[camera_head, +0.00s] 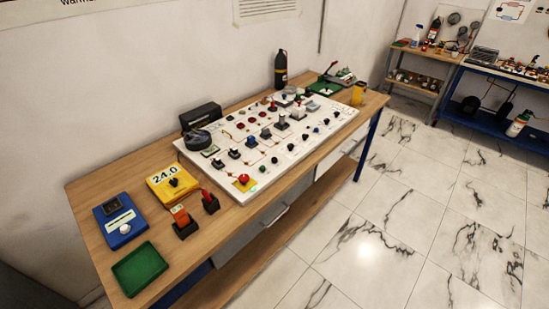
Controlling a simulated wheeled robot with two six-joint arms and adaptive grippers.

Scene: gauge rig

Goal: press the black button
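A white control panel (300,151) lies on a wooden table and carries many small controls. A red mushroom button (243,179) on a yellow base sits at the panel's near corner. Neither of my grippers is in view.
The wooden table (88,203) also holds a blue box (114,232), a yellow meter (160,192) reading 24.0, a green tray (139,270), an orange tool in a black holder (182,222) and a dark bottle (281,70). The marble-patterned floor (400,230) right of it is clear.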

